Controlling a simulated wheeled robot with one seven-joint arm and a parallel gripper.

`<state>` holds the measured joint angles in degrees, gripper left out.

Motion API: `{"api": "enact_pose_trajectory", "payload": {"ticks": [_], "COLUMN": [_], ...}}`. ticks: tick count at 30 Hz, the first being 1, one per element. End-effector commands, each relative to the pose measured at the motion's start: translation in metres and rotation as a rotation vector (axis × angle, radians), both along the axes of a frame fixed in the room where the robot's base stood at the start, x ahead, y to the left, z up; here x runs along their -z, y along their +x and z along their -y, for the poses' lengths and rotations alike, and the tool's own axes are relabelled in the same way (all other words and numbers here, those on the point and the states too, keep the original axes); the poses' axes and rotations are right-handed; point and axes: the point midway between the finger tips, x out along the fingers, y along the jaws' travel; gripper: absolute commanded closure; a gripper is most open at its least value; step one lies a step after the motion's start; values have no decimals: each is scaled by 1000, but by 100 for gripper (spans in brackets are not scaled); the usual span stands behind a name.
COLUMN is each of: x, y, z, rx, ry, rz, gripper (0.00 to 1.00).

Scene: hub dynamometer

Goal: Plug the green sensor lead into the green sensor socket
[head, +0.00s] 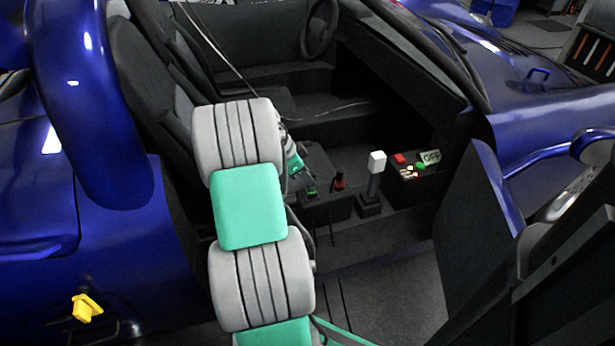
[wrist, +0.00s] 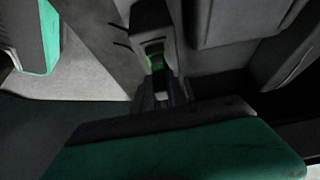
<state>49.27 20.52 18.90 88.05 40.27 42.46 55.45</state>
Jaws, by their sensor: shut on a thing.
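My gripper (head: 305,177) reaches into the blue car's cabin, just above a low black box (head: 322,210) on the cabin floor. In the wrist view my fingers (wrist: 162,92) are shut and point at a green piece in a dark housing (wrist: 152,34). I take this piece to be the green sensor lead's plug (wrist: 156,63), held at the fingertips. In the head view, green shows just under my fingers (head: 311,190) at the left of the box. The green socket cannot be told apart from the plug, and how far the plug sits in it is unclear.
A red connector (head: 339,181) stands close to the right of my gripper. A white-topped lever (head: 376,163) and a panel with red and green buttons and an OFF sign (head: 430,157) are further right. Seats are behind; an open door (head: 480,235) is at right.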

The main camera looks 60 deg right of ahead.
Motion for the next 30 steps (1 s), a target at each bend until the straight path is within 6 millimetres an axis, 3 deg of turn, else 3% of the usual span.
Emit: {"api": "enact_pose_trajectory", "payload": {"ticks": [24,25,30], "x": [13,13,13], "y": [0,0,0], "z": [0,0,0], "rx": [0,0,0], "ry": [0,0,0], "rz": [0,0,0], "gripper": [100,80,66]}}
